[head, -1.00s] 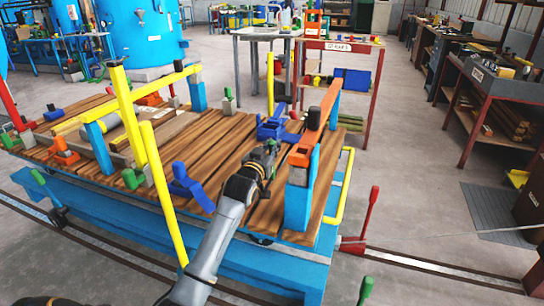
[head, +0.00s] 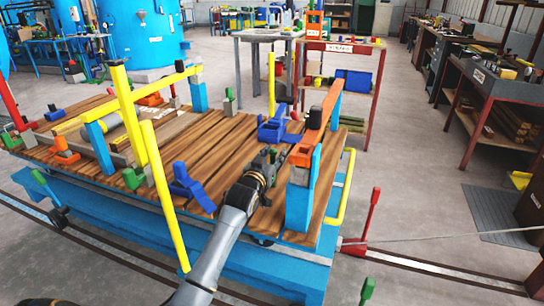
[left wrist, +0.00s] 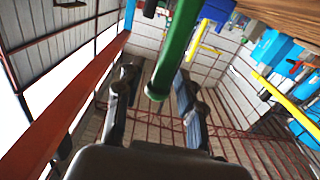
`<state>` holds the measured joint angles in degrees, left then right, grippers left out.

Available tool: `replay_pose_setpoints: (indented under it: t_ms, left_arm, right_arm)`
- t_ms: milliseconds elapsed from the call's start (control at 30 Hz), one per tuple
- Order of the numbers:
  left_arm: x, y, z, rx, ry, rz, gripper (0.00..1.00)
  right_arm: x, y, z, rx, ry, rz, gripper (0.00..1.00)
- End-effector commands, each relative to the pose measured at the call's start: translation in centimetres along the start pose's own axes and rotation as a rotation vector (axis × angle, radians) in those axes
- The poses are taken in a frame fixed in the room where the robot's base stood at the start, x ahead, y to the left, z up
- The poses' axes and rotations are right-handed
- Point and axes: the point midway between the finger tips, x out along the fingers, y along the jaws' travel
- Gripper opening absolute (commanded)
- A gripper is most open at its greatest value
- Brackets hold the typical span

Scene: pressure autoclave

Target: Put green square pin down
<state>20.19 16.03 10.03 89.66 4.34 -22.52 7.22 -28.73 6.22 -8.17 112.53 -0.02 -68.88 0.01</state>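My left gripper (head: 268,160) is low over the right part of the plank-topped blue cart (head: 205,140), beside the blue post with the orange bar. In the left wrist view the gripper (left wrist: 157,82) has its two dark fingers apart. A green pin (left wrist: 174,50) passes between them, with a clear gap to the left finger; whether it touches the right finger I cannot tell. Its far end runs out of the top of the picture. In the head view only a small green patch shows at the gripper. My right gripper is not in view.
An orange bar (head: 326,110) on a blue post (head: 299,205) stands close right of my gripper. A blue clamp-like block (head: 272,130) lies behind it. A leaning yellow post (head: 163,195) and a blue block (head: 187,185) are to the left. Bare planks lie between.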

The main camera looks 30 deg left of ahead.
Motion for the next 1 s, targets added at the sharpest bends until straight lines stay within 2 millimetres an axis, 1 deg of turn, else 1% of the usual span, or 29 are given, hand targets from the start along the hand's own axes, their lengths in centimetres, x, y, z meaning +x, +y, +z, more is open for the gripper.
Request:
replay_pose_setpoints:
  t_ms: [67,167,267,400,600,700,833,1000]
  left_arm:
    - [0.0,0.0,-0.4,0.0,0.002,0.0,0.38]
    - [-1.0,0.0,-0.2,0.0,-0.002,0.0,0.38]
    - [-2.7,0.0,-0.3,0.0,-0.001,0.0,0.38]
    - [-5.7,0.0,-0.3,0.0,-0.002,0.0,0.38]
    - [-9.6,0.0,-0.3,0.001,-0.001,0.0,0.38]
    - [-10.9,0.0,-0.3,0.0,0.0,0.0,0.38]
    - [-11.8,0.0,-0.3,0.0,0.0,0.0,0.38]
    - [-12.0,0.0,-0.3,0.0,0.0,0.0,0.38]
  right_arm:
    - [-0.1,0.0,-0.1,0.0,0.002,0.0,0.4]
    - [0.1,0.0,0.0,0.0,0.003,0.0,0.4]
    - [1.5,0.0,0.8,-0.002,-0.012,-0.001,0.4]
    - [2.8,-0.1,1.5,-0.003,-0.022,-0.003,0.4]
    - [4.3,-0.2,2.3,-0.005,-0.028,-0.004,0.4]
    - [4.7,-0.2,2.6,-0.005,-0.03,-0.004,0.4]
    - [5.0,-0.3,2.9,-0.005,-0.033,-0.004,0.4]
    - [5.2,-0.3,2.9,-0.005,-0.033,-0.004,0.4]
